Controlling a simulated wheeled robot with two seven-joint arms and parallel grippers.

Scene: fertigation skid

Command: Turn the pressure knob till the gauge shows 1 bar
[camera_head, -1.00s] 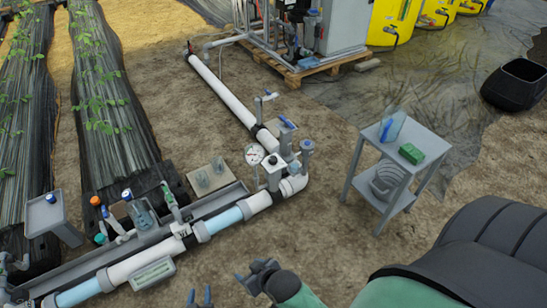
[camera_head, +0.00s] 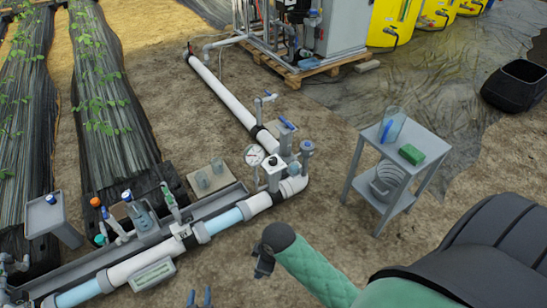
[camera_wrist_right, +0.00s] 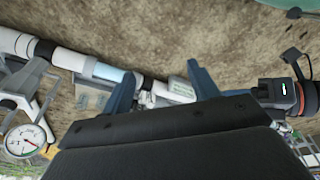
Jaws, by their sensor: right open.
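The round white pressure gauge (camera_head: 254,155) stands on the pipe fitting in the head view. It also shows at the left edge of the right wrist view (camera_wrist_right: 24,140), with a red needle; its reading is too small to tell. Beside it is a white block with a dark top (camera_head: 273,161), and right of that a blue-topped fitting (camera_head: 307,146); I cannot tell which is the pressure knob. My right gripper (camera_wrist_right: 163,84) is open and empty. My left gripper (camera_head: 199,298) shows two separated fingertips.
The white pipe (camera_head: 130,265) runs from lower left to the gauge. Bare soil lies between pipe and table.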

